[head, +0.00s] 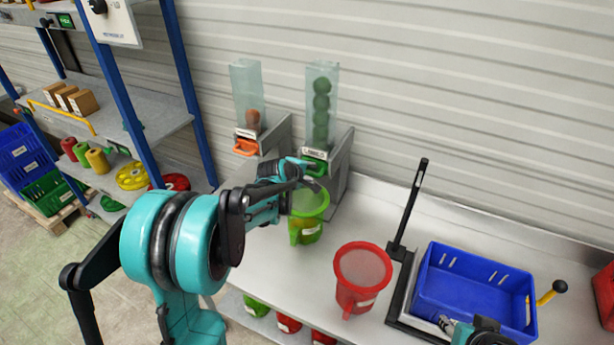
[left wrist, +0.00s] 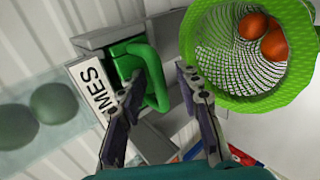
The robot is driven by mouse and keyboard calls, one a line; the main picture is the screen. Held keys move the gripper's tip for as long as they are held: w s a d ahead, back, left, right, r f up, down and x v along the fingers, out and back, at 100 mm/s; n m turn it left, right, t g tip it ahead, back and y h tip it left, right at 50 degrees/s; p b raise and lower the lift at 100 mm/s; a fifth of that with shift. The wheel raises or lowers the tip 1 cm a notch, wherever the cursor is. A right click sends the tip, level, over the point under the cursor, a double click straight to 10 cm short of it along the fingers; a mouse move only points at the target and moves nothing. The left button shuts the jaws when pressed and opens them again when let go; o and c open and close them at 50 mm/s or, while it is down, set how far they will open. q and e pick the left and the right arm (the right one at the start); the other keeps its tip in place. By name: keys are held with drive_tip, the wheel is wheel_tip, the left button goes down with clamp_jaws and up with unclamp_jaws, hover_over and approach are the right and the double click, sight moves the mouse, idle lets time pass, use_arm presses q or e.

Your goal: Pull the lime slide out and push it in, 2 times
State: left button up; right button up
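The lime slide has a green handle (head: 314,166) at the foot of the clear tube of green balls (head: 321,105). In the left wrist view the green looped handle (left wrist: 152,72) stands beside a white label ending in "MES". My left gripper (left wrist: 160,86) has its fingers apart, one on each side of the handle loop; I cannot tell whether they touch it. In the head view my left gripper (head: 312,183) is just in front of the slide and largely hides it. My right gripper (head: 447,324) shows only partly at the bottom edge, beside the blue crate.
A green net basket (left wrist: 240,95) holding orange balls is close to my left gripper. An orange-handled slide (head: 245,147) is to the left. A red basket (head: 362,278), a black-framed stand (head: 408,215) and a blue crate (head: 475,285) stand to the right on the bench.

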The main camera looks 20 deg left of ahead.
use_arm(q)
clamp_jaws()
drive_tip(key=s, duration=1)
drive_tip(key=shift+s+a, duration=0.3)
drive_tip(key=shift+a, duration=0.1)
idle(0.4)
idle(0.4)
